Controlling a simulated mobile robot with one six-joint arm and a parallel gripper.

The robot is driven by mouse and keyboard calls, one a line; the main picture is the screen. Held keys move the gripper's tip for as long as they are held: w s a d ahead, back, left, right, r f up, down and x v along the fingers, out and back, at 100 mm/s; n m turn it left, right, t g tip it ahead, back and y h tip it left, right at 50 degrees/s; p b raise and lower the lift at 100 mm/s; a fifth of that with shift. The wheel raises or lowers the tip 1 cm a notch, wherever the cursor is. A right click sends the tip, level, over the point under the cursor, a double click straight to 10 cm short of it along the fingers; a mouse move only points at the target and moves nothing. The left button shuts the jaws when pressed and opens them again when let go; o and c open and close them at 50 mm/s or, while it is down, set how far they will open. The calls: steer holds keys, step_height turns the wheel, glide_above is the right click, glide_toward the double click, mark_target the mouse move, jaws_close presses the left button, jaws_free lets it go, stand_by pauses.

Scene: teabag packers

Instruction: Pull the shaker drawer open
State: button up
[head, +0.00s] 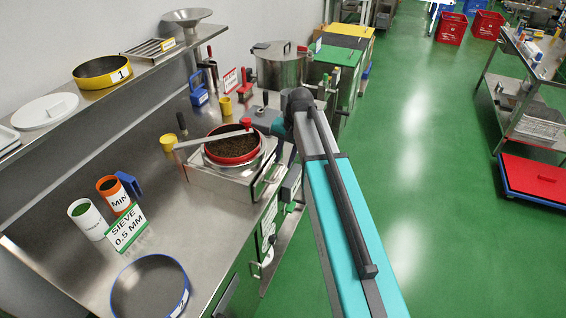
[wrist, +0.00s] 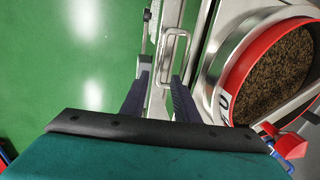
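The shaker (head: 228,182) is a steel box on the bench's front edge, bearing a red-rimmed sieve (head: 247,160) full of dark tea. A steel loop handle (head: 270,177) stands out from its front, and the drawer looks shut. In the wrist view the handle (wrist: 187,50) lies just ahead of and partly between the fingertips. My gripper (wrist: 160,77) is open, with one dark finger on each side. I cannot tell whether either finger touches the handle. In the head view my arm comes from the lower right, and the fingers do not show clearly.
The red sieve (wrist: 232,75) is close to the right of my gripper. Green floor (wrist: 60,55) lies open to the left in the wrist view. A steel pot (head: 280,68) stands behind the shaker. Cups and a blue sieve (head: 183,303) stand on the near bench.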

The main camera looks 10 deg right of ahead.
steer(key=shift+w+a+f+p, duration=0.1)
steer(key=shift+a+f+p, duration=0.05)
steer(key=shift+f, duration=0.55)
steer(key=shift+w+a+f+p, duration=0.1)
steer(key=shift+f+p, duration=0.05)
steer(key=shift+f, duration=0.5)
steer(key=shift+c, duration=0.4)
jaws_close()
